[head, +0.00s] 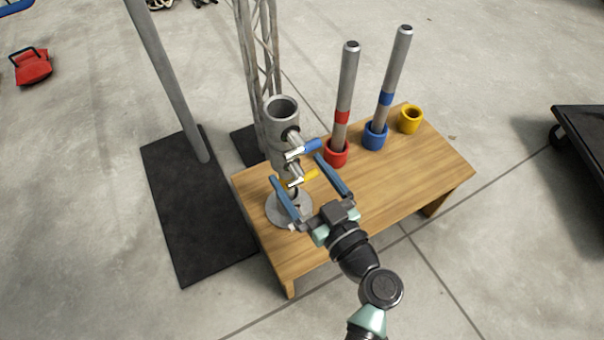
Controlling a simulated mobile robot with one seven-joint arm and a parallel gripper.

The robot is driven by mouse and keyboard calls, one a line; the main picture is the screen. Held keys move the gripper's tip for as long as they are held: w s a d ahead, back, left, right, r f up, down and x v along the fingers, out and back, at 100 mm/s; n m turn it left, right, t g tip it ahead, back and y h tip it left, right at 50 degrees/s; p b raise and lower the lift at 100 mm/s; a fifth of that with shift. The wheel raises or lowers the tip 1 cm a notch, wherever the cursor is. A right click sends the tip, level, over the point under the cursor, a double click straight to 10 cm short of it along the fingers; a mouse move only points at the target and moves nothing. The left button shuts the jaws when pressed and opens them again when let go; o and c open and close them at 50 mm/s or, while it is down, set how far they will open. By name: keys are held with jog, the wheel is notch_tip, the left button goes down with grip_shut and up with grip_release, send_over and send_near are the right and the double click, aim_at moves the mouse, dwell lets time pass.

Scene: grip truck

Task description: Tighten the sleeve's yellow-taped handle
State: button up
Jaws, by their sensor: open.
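The sleeve (282,112) is an upright grey metal tube on a round base plate (287,213) at the left part of a wooden table. Two handles stick out of its right side. The upper handle has blue tape (313,146). The lower yellow-taped handle (308,176) points right and slightly up. My gripper (304,172) is open, with its two blue fingers spread on either side of the yellow-taped handle. I cannot tell whether either finger touches the handle or the sleeve. The left finger hides part of the lower sleeve.
On the wooden table (415,180) stand a red cup (337,155) and a blue cup (375,137), each holding a tall grey pole, and a yellow cup (411,118). A pole on a black mat (200,235) and a lattice truss (258,50) stand to the left. The table's right part is clear.

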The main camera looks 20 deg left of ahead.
jog(key=c, duration=1.3)
